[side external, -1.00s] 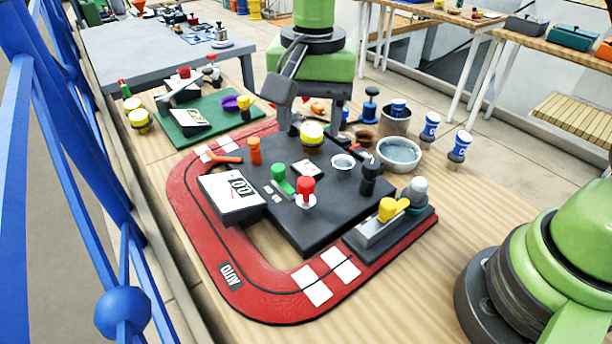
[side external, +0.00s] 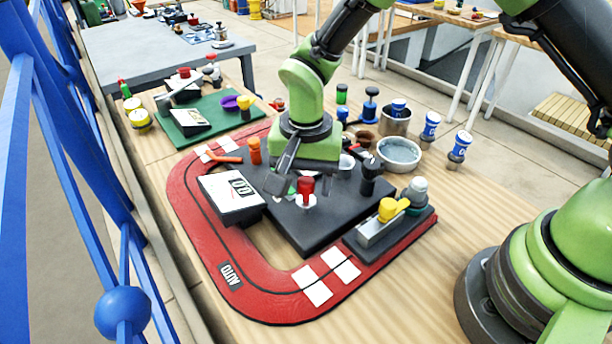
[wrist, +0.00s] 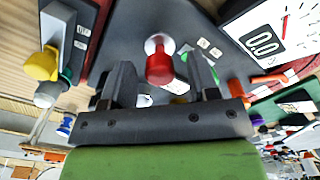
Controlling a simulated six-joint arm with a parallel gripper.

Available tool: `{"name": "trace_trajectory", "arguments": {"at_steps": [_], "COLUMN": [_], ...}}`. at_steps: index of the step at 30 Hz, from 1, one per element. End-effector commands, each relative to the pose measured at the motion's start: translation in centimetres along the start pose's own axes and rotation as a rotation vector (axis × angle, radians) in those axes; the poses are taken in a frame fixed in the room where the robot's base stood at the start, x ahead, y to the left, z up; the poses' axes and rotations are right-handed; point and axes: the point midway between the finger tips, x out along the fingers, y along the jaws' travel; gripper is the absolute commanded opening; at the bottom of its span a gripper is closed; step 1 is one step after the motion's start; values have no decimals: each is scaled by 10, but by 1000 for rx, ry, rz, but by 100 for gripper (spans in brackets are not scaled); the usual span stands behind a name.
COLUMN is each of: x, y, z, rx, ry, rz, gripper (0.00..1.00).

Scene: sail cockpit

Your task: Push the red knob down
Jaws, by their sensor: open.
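The red knob (side external: 305,186) stands upright on a white collar on the dark panel (side external: 290,222). In the wrist view the red knob (wrist: 160,66) shows ahead of the jaws, near the middle of the gap between them. My gripper (side external: 285,186) is low over the panel, just behind and left of the knob in the side view. In the wrist view my gripper (wrist: 160,80) has its two dark fingers apart with nothing held between them. I cannot tell whether a finger touches the knob.
A white meter box (side external: 231,197) stands left of the knob. A black knob (side external: 370,173) and a yellow-handled switch (side external: 385,212) stand to the right. An orange knob (side external: 254,150) is behind left. The red track (side external: 270,293) in front is flat and clear.

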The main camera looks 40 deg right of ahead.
Motion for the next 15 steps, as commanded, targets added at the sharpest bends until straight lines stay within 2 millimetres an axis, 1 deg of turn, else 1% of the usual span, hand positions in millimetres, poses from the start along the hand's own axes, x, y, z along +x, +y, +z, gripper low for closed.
{"name": "trace_trajectory", "arguments": {"at_steps": [3, 4, 5, 6, 8, 9, 10, 11, 15], "x": [0, 0, 0, 0, 0, 0, 0, 0, 1], "y": [0, 0, 0, 0, 0, 0, 0, 0, 0], "z": [0, 0, 0, 0, 0, 0, 0, 0, 0], "rx": [0, 0, 0, 0, 0, -1, -1, -1, -1], "ry": [0, 0, 0, 0, 0, 0, 0, 0, 0], "rz": [0, 0, 0, 0, 0, 0, 0, 0, 1], "gripper": [55, 50, 43, 34, 20, 11, 4, 0, 0]}}
